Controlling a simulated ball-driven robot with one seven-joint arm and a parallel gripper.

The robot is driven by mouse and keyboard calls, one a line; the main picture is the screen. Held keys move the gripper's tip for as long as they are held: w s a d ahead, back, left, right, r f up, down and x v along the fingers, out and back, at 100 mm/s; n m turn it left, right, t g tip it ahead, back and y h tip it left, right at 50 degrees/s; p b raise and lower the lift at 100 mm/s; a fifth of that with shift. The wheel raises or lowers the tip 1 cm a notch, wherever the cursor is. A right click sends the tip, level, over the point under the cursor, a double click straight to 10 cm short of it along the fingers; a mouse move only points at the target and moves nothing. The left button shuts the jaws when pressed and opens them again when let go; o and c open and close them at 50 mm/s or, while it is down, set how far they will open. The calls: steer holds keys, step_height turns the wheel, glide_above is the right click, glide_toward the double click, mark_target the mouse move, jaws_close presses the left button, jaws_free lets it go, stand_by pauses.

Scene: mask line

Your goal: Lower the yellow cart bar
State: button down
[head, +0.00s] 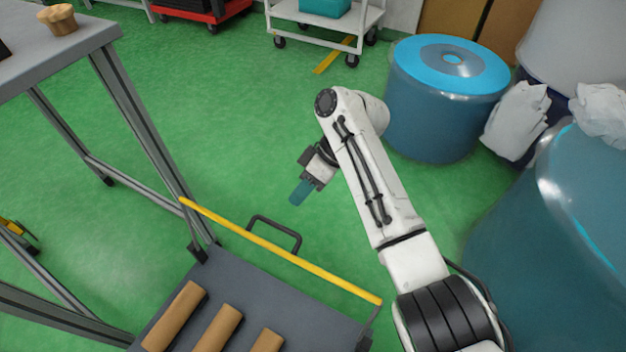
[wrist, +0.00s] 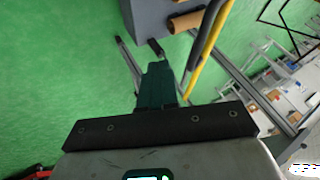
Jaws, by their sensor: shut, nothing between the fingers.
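Brown rolls (head: 219,328) lie on the cart deck. A black loop handle (head: 275,233) is on its far edge. A grey table (head: 70,55) stands at left. Blue drums (head: 435,110) stand at right.

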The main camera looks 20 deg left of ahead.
steer(key=s, duration=0.3)
steer(key=s+a+f, duration=0.1)
steer(key=shift+s, duration=0.2)
steer(key=shift+r, duration=0.1)
